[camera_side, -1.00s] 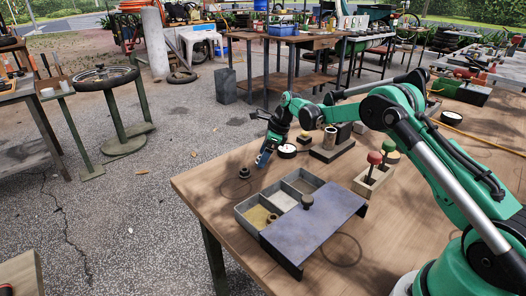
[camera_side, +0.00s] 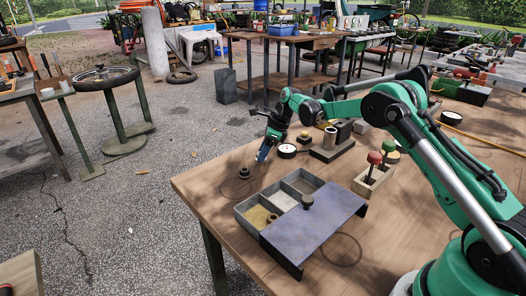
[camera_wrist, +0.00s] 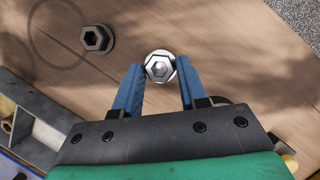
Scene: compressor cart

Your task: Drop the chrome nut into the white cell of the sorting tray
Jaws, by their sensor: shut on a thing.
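The chrome nut (camera_wrist: 160,68) is a bright hex nut with a round flange, between the two blue fingers of my gripper (camera_wrist: 160,72) in the wrist view. My gripper is shut on it. In the side view my gripper (camera_side: 263,155) is over the far left part of the table, behind the tray; the nut is too small to make out there. The grey sorting tray (camera_side: 243,216) has several cells. Its white cell (camera_side: 284,202) lies between a yellowish cell and a grey one. The tray's corner (camera_wrist: 35,125) shows at the left of the wrist view.
A dark nut (camera_side: 244,173) stands on the wood left of my gripper, also in the wrist view (camera_wrist: 97,40). A round gauge (camera_side: 287,150) and a block with red and green knobs (camera_side: 371,180) stand nearby.

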